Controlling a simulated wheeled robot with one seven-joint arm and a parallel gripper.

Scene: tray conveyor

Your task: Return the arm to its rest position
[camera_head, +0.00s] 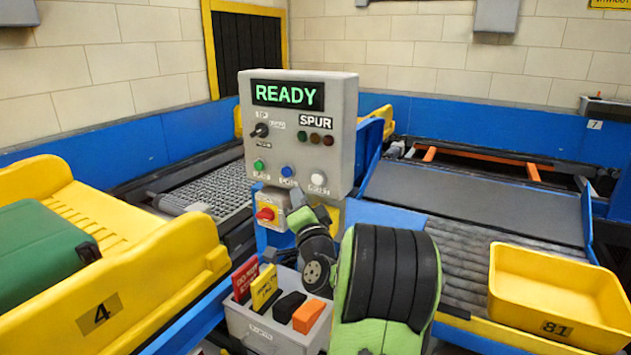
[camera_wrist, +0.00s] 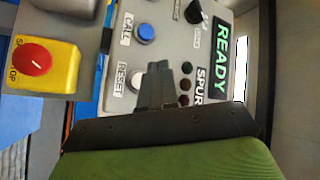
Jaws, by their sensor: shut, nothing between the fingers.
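My gripper (camera_wrist: 158,72) is shut and empty in the wrist view, its dark fingers together in front of the grey control panel (camera_wrist: 118,60). The fingers overlap the panel between the white RESET button (camera_wrist: 136,78) and the dark SPUR lamps (camera_wrist: 185,84); I cannot tell the gap to the panel. In the head view my green and black arm is bent in front of and below the panel (camera_head: 345,130). The fingers cannot be made out there. The panel's display (camera_head: 288,95) reads READY in green.
A red stop switch on a yellow box (camera_head: 271,210) sits below the panel. A grey holder (camera_head: 255,330) with coloured cards is close to my arm. A yellow tray (camera_head: 540,310) marked 81 lies on the right conveyor. Yellow carrier 4 (camera_head: 150,285) holds a green case (camera_head: 40,262) at left.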

